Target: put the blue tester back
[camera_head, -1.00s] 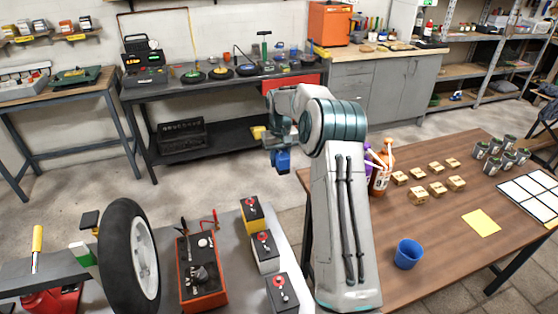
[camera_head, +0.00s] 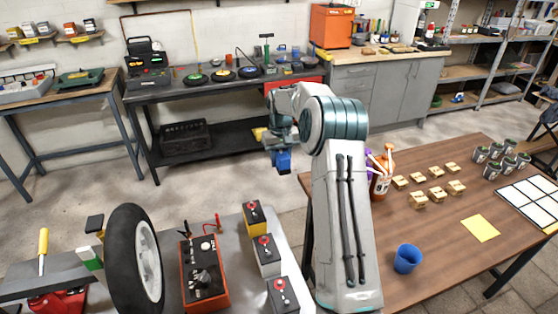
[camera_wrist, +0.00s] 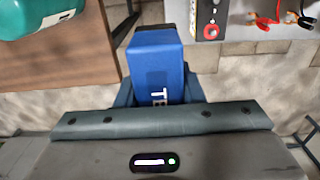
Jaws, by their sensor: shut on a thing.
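The blue tester (camera_head: 283,160) hangs under my gripper (camera_head: 282,146) in the head view, in the air above the floor between the two work surfaces. In the wrist view the blue tester (camera_wrist: 155,65) is a blue box with white letters on its side, partly cut off by my palm. My gripper (camera_wrist: 157,95) is shut on it, with a dark blue finger on each side.
A grey bench at the lower left bears a red device (camera_head: 203,275) and three boxes with red knobs (camera_head: 266,252). A wooden table (camera_head: 440,265) at right holds a blue cup (camera_head: 407,258), wooden blocks and cans. A long dark workbench (camera_head: 190,90) stands at the back.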

